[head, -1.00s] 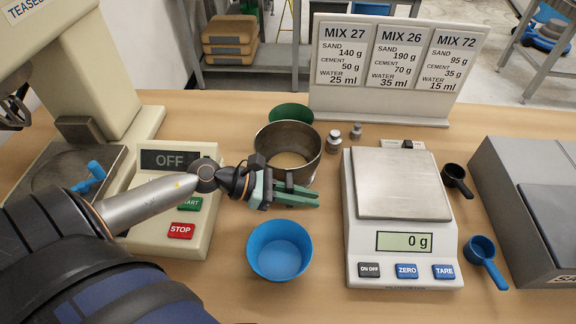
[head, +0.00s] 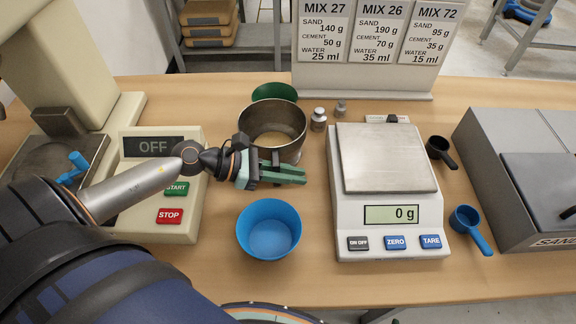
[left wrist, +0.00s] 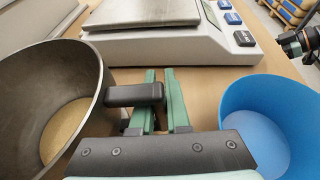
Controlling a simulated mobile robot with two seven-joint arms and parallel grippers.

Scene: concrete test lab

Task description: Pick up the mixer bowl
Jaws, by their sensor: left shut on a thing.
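The mixer bowl (head: 286,149) is a grey steel bowl with sand-coloured material inside. It stands upright on the bench, left of the scale. In the left wrist view the bowl (left wrist: 86,68) is at the left, with a black handle (left wrist: 133,95) reaching to the green fingers. My left gripper (head: 284,172) is at the bowl's near side, shut on this handle; its fingers (left wrist: 163,100) nearly close together in the left wrist view.
A blue bowl (head: 268,244) stands just nearer than my left gripper. The scale (head: 350,222) reads 0 g at the right. A green bowl (head: 275,91) and small metal weights (head: 319,120) stand behind. The mixer base (head: 190,225) is at the left.

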